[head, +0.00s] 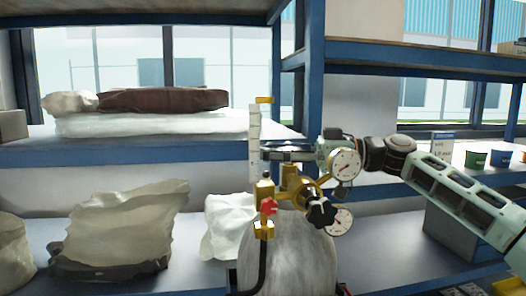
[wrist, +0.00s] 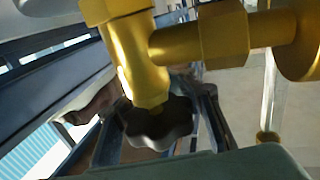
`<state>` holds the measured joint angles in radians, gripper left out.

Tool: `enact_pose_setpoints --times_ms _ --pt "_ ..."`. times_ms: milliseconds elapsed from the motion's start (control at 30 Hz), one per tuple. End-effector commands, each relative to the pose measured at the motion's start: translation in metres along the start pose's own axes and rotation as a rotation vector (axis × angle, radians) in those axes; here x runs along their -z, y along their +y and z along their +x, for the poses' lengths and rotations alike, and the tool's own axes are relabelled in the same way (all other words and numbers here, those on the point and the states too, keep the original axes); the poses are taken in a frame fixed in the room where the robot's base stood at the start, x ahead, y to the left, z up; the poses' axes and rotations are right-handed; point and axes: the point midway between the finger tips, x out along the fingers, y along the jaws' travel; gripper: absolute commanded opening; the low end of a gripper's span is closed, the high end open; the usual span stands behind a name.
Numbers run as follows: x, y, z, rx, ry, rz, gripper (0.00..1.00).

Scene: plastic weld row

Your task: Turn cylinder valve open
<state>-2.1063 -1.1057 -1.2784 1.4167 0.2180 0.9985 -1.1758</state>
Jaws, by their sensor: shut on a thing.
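A grey gas cylinder (head: 288,265) stands upright in the head view, with brass valve and regulator fittings (head: 290,180) on top. The fittings carry two round gauges (head: 345,165), a red knob (head: 268,207) and a black lobed knob (head: 322,212). My gripper (head: 272,153) reaches in from the right at the top of the fittings. In the wrist view, a black lobed valve handwheel (wrist: 158,124) sits under a brass valve body (wrist: 138,55). My dark gripper fingers (wrist: 160,110) lie on either side of it, shut on it. In the head view its grip is hard to make out.
Blue shelving (head: 400,58) surrounds the cylinder. White and brown sacks (head: 160,100) lie on the left shelf, with pale bags (head: 125,225) below. Small tubs (head: 475,158) stand at the right. A white upright part (head: 254,145) is close beside my gripper. A dark hose (head: 262,262) hangs down.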

Motion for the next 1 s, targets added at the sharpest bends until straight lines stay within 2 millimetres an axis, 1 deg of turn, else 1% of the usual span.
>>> enact_pose_setpoints --times_ms 167,333,633,800,1000 --pt "0.0 0.001 -0.002 0.025 0.003 0.001 0.01" --pt "0.002 -0.001 -0.003 0.088 0.004 0.001 0.0" --pt "0.005 -0.011 -0.004 0.308 0.006 0.003 0.0" --pt "0.003 -0.017 -0.006 0.429 0.006 0.003 0.0" --pt "0.001 -0.022 -0.009 0.53 0.005 0.002 0.0"
